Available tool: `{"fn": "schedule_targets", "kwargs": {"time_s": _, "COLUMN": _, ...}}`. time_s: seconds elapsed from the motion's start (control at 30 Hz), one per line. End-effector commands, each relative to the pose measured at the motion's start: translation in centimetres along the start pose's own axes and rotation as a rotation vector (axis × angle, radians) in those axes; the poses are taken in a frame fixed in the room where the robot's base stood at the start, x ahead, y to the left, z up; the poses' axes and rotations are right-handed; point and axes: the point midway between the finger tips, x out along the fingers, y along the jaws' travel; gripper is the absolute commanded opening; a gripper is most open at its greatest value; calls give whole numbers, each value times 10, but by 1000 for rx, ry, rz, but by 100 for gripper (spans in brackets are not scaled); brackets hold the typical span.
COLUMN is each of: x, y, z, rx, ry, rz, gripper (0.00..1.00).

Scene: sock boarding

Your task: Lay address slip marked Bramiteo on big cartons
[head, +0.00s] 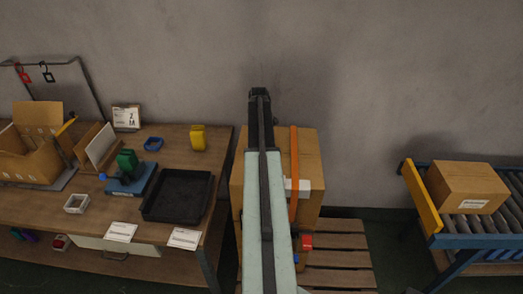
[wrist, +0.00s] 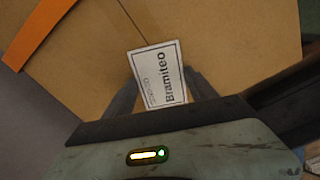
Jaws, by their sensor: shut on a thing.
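The address slip (wrist: 157,75), white with a dark border and the word Bramiteo, is held in my gripper (wrist: 162,92) in the wrist view. The dark fingers are shut on it, one on each side, over a brown carton (wrist: 225,35) with an orange strap (wrist: 45,28). I cannot tell whether the slip touches the carton. In the head view, the strapped carton (head: 311,160) stands on a pallet at the centre, partly hidden by my arm. A white patch (head: 299,187), seemingly the slip, shows beside the arm. My gripper is hidden there.
Two white slips (head: 121,231) (head: 183,238) lie at the workbench's front edge, near a black tray (head: 177,195). A pallet (head: 340,250) has bare slats at the front right. A labelled carton (head: 465,186) sits on a roller conveyor (head: 475,224) at right.

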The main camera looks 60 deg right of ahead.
Motion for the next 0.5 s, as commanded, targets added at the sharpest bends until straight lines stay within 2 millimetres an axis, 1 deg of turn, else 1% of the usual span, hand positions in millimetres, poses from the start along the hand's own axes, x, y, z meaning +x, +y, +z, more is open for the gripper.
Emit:
{"fn": "schedule_targets", "kwargs": {"time_s": 0.03, "x": 0, "y": 4, "z": -3, "rx": -4, "ry": 1, "rz": 2, "gripper": 29}}
{"fn": "schedule_targets", "kwargs": {"time_s": 0.17, "x": 0, "y": 8, "z": -6, "rx": -10, "ry": 1, "rz": 2, "gripper": 29}}
{"fn": "schedule_targets", "kwargs": {"time_s": 0.5, "x": 0, "y": 11, "z": -2, "rx": -6, "ry": 1, "rz": 2, "gripper": 29}}
